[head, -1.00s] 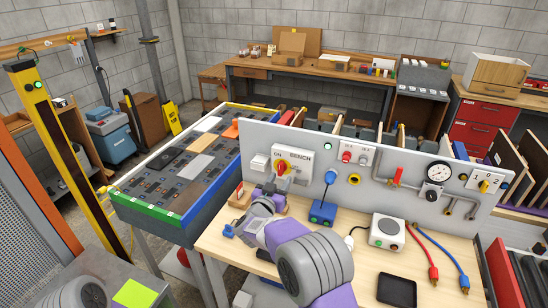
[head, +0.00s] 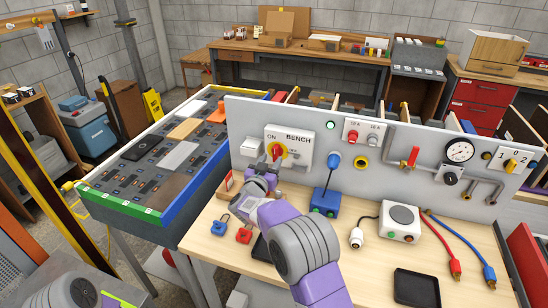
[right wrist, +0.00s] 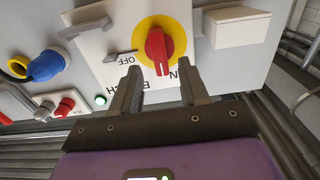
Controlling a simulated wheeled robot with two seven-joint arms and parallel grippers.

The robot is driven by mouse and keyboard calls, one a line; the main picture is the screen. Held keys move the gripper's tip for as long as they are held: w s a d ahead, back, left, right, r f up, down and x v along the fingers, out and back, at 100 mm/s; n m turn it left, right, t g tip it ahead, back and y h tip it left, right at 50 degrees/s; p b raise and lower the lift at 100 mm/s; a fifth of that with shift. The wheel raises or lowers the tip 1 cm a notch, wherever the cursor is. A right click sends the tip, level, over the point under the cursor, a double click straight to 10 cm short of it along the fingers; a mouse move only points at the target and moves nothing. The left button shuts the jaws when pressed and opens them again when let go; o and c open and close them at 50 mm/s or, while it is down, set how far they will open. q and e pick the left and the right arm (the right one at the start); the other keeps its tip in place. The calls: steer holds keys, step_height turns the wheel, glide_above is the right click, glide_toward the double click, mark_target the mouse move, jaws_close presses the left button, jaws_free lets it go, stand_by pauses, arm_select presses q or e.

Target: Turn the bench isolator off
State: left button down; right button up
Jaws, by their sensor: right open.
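The bench isolator (head: 300,140) is a pale plate marked ON and BENCH on the upright grey panel. Its red knob (head: 277,151) sits on a yellow disc. In the right wrist view the red knob (right wrist: 158,48) stands upright in the picture, its lower end near the ON lettering and apart from the OFF mark at left. My right gripper (head: 270,170) is just below and in front of the knob. In the right wrist view its open fingers (right wrist: 160,88) are spread to either side below the knob, with nothing between them. My left gripper is out of view.
The panel (head: 240,112) also carries a lit green lamp (head: 331,125), a blue plug (head: 333,161), a red valve lever (head: 413,157) and a gauge (head: 459,149). A blue box (head: 325,203) and a white device (head: 400,222) stand on the wooden bench (head: 215,245).

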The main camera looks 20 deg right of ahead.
mark_target(274, 155)
steer(key=shift+x, duration=2.1)
jaws_close()
